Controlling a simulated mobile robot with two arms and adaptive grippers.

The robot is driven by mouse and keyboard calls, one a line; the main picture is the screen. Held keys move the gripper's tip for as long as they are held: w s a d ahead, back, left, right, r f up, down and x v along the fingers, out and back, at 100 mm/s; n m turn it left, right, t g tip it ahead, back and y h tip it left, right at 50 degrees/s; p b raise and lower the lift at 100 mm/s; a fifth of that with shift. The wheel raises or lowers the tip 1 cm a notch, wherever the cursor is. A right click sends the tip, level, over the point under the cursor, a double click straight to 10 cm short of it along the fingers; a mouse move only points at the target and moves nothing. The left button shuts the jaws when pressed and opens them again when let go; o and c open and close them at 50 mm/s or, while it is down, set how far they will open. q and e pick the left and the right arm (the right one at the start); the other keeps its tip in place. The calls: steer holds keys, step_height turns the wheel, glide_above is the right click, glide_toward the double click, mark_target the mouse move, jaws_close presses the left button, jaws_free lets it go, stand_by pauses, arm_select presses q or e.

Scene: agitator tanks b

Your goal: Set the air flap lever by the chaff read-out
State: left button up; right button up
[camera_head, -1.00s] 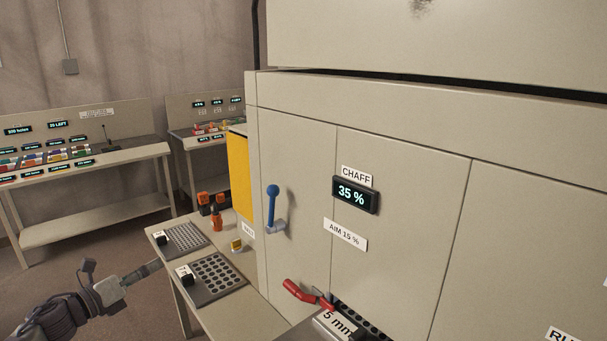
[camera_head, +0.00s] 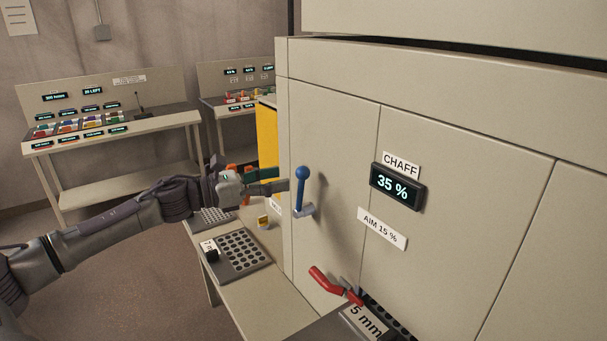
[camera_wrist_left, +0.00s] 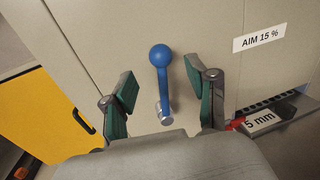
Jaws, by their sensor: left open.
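The blue air flap lever (camera_head: 301,188) with a round knob stands nearly upright on the beige cabinet front. In the left wrist view the lever (camera_wrist_left: 161,80) shows between the two green-padded fingers, apart from both. My left gripper (camera_head: 279,181) is open, just left of the lever in the head view; it also shows in the left wrist view (camera_wrist_left: 163,98). The chaff read-out (camera_head: 397,188) shows 35 %. A label (camera_head: 382,228) below it reads AIM 15 %; the label also shows in the left wrist view (camera_wrist_left: 259,38). My right gripper is not in view.
A red handle (camera_head: 333,285) sticks out below, beside a sieve marked 5 mm (camera_head: 367,323). A low table with a perforated tray (camera_head: 240,253) stands left of the cabinet. A yellow panel (camera_head: 267,135) is on the cabinet's left side. Benches with displays (camera_head: 100,110) stand behind.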

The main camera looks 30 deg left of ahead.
mark_target(297, 170)
arm_select(q)
steer(key=p+x, duration=0.2)
steer(key=x, duration=0.1)
steer(key=p+x, duration=0.1)
steer(key=x, duration=0.1)
steer(key=shift+w+r+p, duration=0.1)
steer(key=shift+r+p, duration=0.25)
steer(key=shift+p, duration=0.05)
steer(key=shift+w+d+f+p, duration=0.25)
steer(key=shift+w+d+p, duration=0.05)
steer(key=shift+w+d, duration=0.2)
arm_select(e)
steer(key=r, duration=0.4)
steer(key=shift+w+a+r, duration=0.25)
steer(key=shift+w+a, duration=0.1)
arm_select(q)
steer(key=shift+c, duration=1.3)
jaws_close()
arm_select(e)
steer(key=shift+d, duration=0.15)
